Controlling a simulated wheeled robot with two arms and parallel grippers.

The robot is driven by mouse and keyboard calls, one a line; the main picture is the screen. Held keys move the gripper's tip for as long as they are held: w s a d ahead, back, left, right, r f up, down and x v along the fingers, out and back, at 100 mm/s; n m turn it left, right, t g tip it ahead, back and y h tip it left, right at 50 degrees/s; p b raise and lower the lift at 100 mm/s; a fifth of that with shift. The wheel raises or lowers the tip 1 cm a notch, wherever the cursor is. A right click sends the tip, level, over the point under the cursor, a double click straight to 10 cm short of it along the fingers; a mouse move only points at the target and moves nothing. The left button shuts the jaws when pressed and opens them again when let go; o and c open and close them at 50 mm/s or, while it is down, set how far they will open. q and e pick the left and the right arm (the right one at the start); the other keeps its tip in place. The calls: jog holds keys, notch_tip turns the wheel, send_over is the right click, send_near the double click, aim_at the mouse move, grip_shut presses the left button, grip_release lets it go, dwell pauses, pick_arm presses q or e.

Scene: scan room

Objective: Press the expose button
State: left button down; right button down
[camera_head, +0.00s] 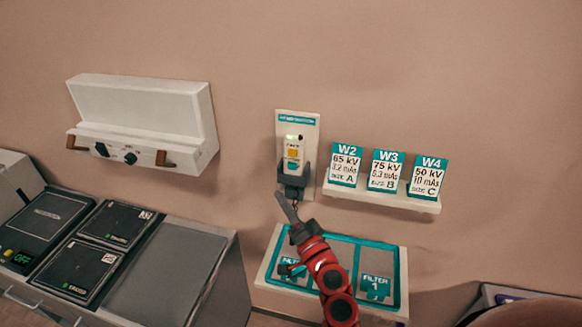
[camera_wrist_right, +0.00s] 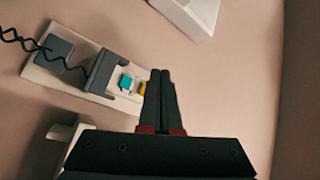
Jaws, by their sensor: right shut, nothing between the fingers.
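A wall-mounted control unit (camera_head: 311,125) has a small green light, an orange-yellow button (camera_head: 292,153) and a teal button (camera_head: 292,166) in a dark holder. The button labels are too small to read, so I cannot tell which is the expose button. My right gripper (camera_head: 280,196) is shut and empty, pointing up just below the unit. In the right wrist view its closed fingers (camera_wrist_right: 160,75) stand beside the yellow button (camera_wrist_right: 142,88) and partly hide it. The teal button (camera_wrist_right: 126,83) is clear there. I cannot tell whether the fingers touch anything. My left gripper is not in view.
A white shelf (camera_head: 385,198) with W2, W3 and W4 cards is right of the unit. A tray with teal edging (camera_head: 402,285) holding filters lies below, behind my right arm. A white wall box (camera_head: 140,105) and a bench with dark panels (camera_head: 180,275) are left. A coiled cord (camera_wrist_right: 18,40) hangs from the unit.

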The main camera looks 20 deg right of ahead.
aim_at(292, 166)
jog(key=shift+w+d, duration=0.1)
jog(key=w+d, duration=0.4)
jog(key=w, duration=0.3)
jog(key=shift+d+b, duration=0.35)
jog(key=shift+b, duration=0.1)
dwell(1.7)
jog(key=shift+w+d+b, duration=0.25)
jog(key=shift+w+b, duration=0.15)
jog(key=shift+b, duration=0.05)
